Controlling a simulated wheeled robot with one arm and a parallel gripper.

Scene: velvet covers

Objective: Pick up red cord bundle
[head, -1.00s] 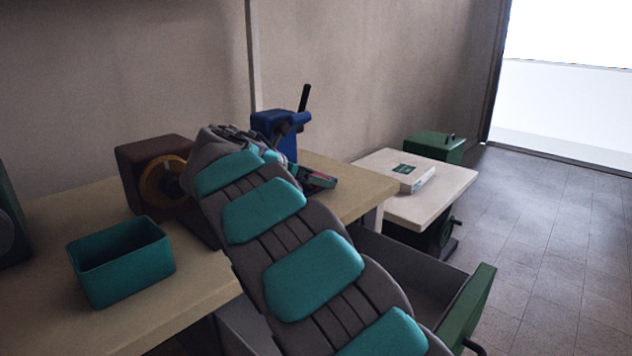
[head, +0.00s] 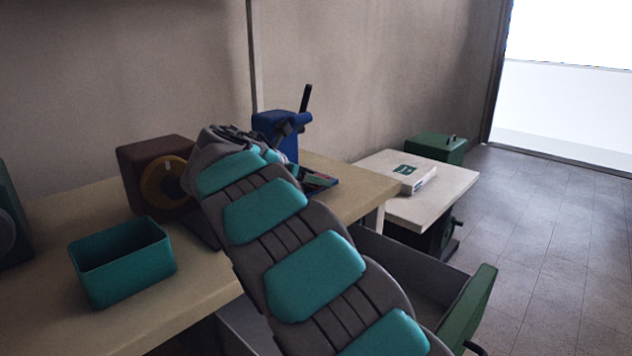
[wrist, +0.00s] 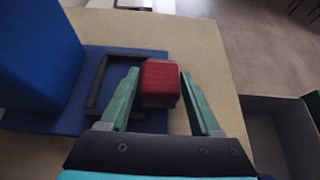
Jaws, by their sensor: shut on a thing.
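The red cord bundle (wrist: 160,82) looks like a small red block with rounded edges in the wrist view. My gripper (wrist: 161,73) has its two green fingers on either side of it, shut on it. The bundle is over the edge of a blue base plate (wrist: 152,122); I cannot tell whether it touches the plate. In the head view my arm hides most of my gripper, and the bundle is not clear there.
A tall blue device (head: 281,140) with a black lever stands beside the plate, which bears a dark frame (wrist: 98,88). A teal bin (head: 125,265) and a brown machine (head: 150,180) stand on the bench (head: 205,285). An open drawer (head: 420,262) is below; a white table (head: 450,185) is beyond.

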